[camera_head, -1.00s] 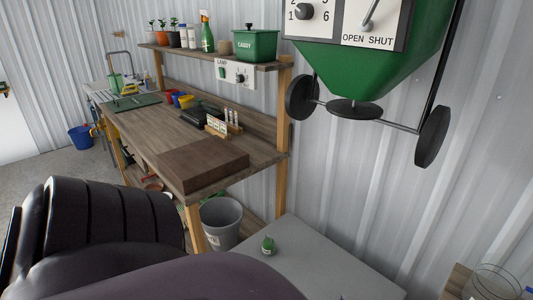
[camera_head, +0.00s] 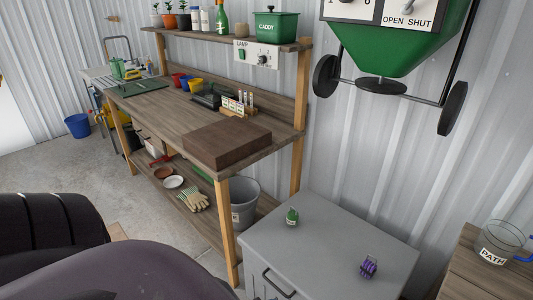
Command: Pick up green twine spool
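A small green object (camera_head: 292,216), which looks like the green twine spool, stands on the grey top of a low cabinet (camera_head: 325,232) in the lower middle of the head view. A purple object (camera_head: 368,266) of similar size sits on the same top, nearer and to the right, apart from the green one. Large dark parts of my own arm fill the lower left. Neither of my grippers shows, and nothing touches the green spool.
A wooden workbench (camera_head: 150,112) with a brown block (camera_head: 227,143) stands left of the cabinet, a grey bucket (camera_head: 245,203) beneath it. A green hopper (camera_head: 395,50) hangs on the wall above. A glass jug (camera_head: 497,243) stands on a wooden surface at right.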

